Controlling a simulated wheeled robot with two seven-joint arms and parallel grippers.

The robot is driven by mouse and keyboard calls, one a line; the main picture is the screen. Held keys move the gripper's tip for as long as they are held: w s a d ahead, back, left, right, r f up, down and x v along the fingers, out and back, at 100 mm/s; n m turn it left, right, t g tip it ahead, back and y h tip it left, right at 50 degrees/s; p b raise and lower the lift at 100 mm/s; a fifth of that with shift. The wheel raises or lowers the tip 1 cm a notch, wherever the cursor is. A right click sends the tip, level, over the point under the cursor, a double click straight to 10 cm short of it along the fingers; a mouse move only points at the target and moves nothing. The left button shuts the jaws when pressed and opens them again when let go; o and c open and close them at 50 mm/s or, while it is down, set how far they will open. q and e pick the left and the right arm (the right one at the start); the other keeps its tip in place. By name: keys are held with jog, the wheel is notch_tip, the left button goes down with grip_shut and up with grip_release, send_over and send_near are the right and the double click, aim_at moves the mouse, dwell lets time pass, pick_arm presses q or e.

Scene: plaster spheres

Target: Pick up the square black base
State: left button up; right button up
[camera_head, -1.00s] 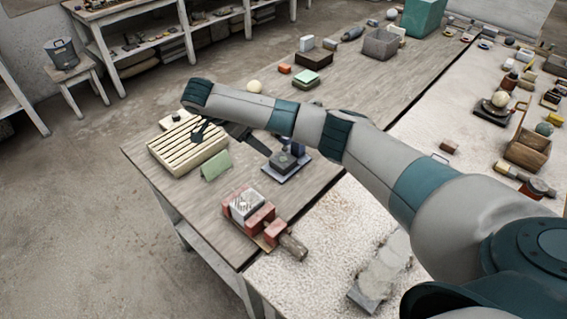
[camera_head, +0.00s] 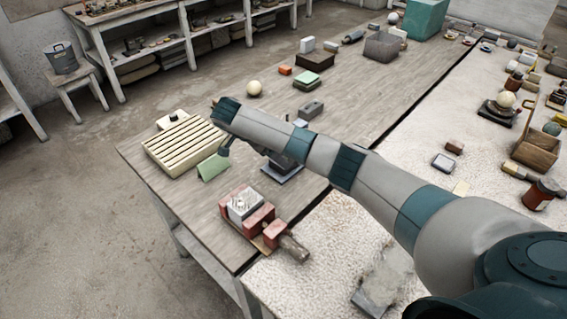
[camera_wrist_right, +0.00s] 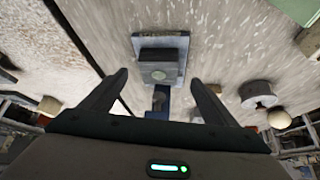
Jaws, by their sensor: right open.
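A dark square base (camera_wrist_right: 162,66) sits on a flat plate (camera_wrist_right: 147,41) in the right wrist view, ahead of and between my fingertips. A blue piece (camera_wrist_right: 161,98) stands beside it, on the side toward my palm. In the head view my forearm partly covers the dark base (camera_head: 284,163); the edge of its plate (camera_head: 284,177) shows below. My right gripper (camera_wrist_right: 160,78) is open and empty, one finger on each side of the base's line, not touching it. In the head view only part of this gripper (camera_head: 225,147) shows. My left gripper is out of view.
A slatted cream rack (camera_head: 183,146) and a green card (camera_head: 213,167) lie left of the base. A red clamp with a pale block (camera_head: 243,204) stands in front. A grey block (camera_head: 311,110) and cream ball (camera_head: 254,88) lie behind.

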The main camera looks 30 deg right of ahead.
aim_at(272, 164)
dwell(0.3)
jog(key=shift+d+f+p, duration=0.35)
jog(key=shift+d+p, duration=0.05)
jog(key=shift+p, duration=0.1)
jog(key=p+x, duration=0.1)
jog(key=x, duration=0.2)
jog(key=shift+d+f, duration=0.1)
jog(key=shift+w+d+f, duration=0.1)
jog(key=shift+d+f, duration=0.1)
jog(key=shift+f, duration=0.3)
jog(key=shift+r, duration=0.1)
jog(key=c, duration=1.7)
